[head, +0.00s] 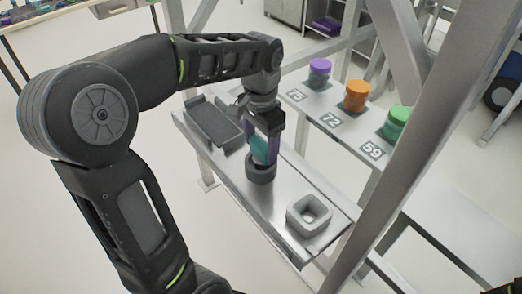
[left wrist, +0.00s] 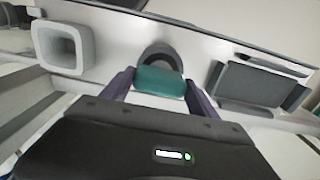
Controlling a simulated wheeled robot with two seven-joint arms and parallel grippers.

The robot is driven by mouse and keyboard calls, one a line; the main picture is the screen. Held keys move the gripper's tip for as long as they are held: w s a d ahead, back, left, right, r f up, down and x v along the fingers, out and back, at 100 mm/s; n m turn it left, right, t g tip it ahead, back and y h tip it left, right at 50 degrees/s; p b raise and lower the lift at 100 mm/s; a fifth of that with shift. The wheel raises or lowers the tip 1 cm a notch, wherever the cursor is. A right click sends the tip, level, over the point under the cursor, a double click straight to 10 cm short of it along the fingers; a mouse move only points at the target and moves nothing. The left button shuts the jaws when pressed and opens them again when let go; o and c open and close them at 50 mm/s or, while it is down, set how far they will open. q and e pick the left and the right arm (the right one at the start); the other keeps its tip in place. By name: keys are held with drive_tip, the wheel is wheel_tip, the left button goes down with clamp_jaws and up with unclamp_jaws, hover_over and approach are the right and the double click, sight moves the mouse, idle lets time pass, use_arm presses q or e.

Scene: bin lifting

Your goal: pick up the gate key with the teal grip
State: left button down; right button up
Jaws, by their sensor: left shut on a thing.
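The teal grip of the gate key (head: 261,150) stands at a dark round holder (head: 260,172) on the narrow metal shelf. My left gripper (head: 265,140) is above the holder and shut on the teal grip from above. In the left wrist view the teal grip (left wrist: 160,82) sits between the two purple-sided fingers. The ring-shaped dark holder (left wrist: 160,54) shows just beyond it. The key's lower part is hidden, so I cannot tell whether it is still in the holder. My right gripper is not in view.
A grey square socket (head: 309,214) stands to the right on the metal shelf (head: 283,213), and a dark grey tray (head: 212,122) to the left. Behind, purple (head: 319,71), orange (head: 356,95) and green (head: 396,123) round pieces stand by numbered labels. A slanted metal post (head: 412,140) rises at the right.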

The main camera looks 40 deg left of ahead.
use_arm(q)
wheel_tip(320, 180, up, 6)
drive_tip(key=shift+r, duration=0.15)
wheel_tip(320, 180, up, 3)
drive_tip(key=shift+r+p, duration=0.1)
drive_tip(key=shift+p, duration=0.95)
drive_tip(key=shift+r+p, duration=0.35)
drive_tip(key=shift+r+p, duration=2.95)
drive_tip(key=shift+p, duration=0.05)
